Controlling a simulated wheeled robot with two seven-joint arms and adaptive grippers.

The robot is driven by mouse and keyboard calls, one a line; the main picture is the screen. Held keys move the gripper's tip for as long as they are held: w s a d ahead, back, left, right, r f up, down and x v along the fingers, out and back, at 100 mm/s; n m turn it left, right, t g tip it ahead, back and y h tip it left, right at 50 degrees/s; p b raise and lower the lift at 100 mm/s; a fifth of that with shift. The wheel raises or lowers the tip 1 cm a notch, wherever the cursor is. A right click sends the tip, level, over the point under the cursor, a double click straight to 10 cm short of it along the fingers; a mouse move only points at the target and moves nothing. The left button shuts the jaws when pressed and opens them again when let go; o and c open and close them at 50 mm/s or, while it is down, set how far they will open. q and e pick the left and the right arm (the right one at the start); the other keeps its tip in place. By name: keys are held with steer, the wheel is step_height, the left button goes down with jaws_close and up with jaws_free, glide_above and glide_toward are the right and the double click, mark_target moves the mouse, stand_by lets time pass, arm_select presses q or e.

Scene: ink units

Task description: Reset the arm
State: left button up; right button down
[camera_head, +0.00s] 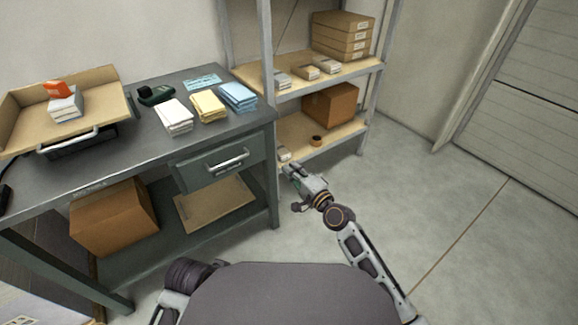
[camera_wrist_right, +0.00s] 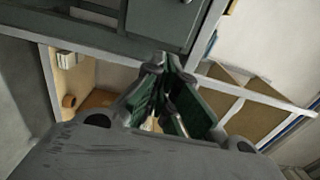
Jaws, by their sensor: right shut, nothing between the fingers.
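My right gripper (camera_head: 289,172) is in front of the lower right corner of the bench, between it and the shelf rack in the head view. It is shut and empty. In the right wrist view my right gripper (camera_wrist_right: 158,72) shows its two fingers together at the middle. My right arm reaches forward from the lower right of the head view. Only a small part of my left arm shows at the lower left of my body, and the left gripper is hidden.
The shelf rack (camera_head: 330,80) holds boxes and a tape roll (camera_head: 316,141). A carton (camera_head: 112,215) sits under the bench. The floor (camera_head: 470,240) at right is clear.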

arm_select(q)
steer(key=shift+s+a+f, duration=0.1)
steer(key=shift+s, duration=0.2)
steer(key=shift+w, duration=0.1)
stand_by(0.3)
